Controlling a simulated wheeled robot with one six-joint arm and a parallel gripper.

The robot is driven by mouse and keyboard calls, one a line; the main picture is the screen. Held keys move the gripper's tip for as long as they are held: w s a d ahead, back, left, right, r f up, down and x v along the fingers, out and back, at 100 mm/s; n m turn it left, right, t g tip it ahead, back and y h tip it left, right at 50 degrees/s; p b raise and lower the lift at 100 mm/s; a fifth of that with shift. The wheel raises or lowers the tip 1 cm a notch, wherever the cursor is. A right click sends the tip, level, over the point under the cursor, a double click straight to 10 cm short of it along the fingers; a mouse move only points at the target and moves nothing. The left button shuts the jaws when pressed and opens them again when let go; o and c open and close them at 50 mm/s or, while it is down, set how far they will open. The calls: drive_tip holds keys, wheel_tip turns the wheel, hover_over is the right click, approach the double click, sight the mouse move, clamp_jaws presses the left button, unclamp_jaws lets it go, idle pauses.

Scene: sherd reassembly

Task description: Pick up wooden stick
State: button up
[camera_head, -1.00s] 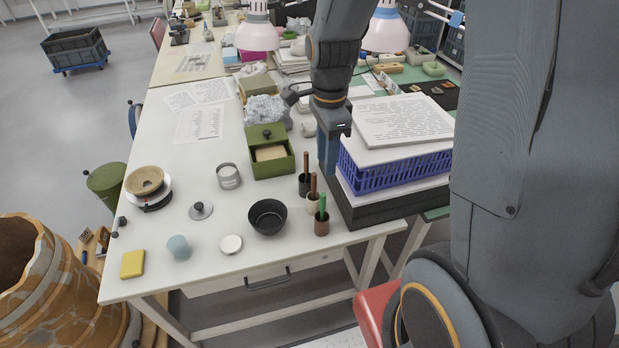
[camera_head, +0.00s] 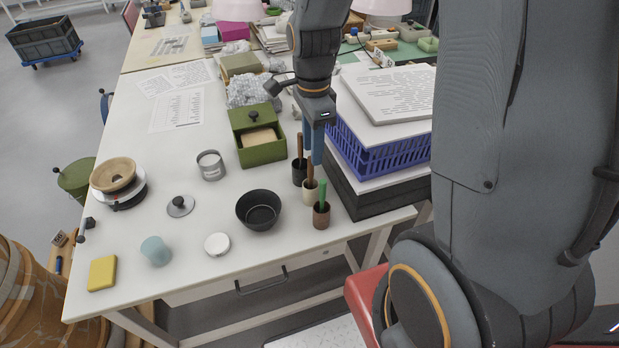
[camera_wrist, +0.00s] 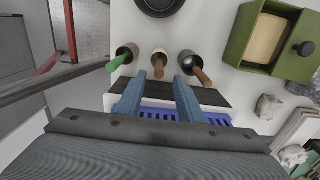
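Three small cups stand in a row at the table's right edge, each with a stick standing in it. A brown wooden stick (camera_head: 310,168) leans in the middle, cream cup (camera_head: 312,192); it also shows in the wrist view (camera_wrist: 159,66). Another brown stick (camera_head: 299,146) is in the dark cup (camera_head: 299,174) behind it and shows at right in the wrist view (camera_wrist: 201,75). A green stick (camera_head: 322,192) is in the front brown cup (camera_head: 321,216). My gripper (camera_wrist: 160,80) is open, fingers pointing at the cups, with the middle stick's end lying in line with the gap between them.
A blue basket (camera_head: 385,145) with papers on top stands on a black box (camera_head: 375,195) right beside the cups. A green box (camera_head: 258,140) and black bowl (camera_head: 259,210) stand to the left.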

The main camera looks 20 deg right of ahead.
sight(311, 177)
drive_tip(key=shift+s+a+f+p, duration=0.15)
drive_tip(key=shift+f+p, duration=0.35)
drive_tip(key=shift+f, duration=1.4)
drive_tip(key=shift+a+f+p, duration=0.1)
drive_tip(key=shift+f+p, duration=0.35)
drive_tip(key=shift+f, duration=1.4)
clamp_jaws()
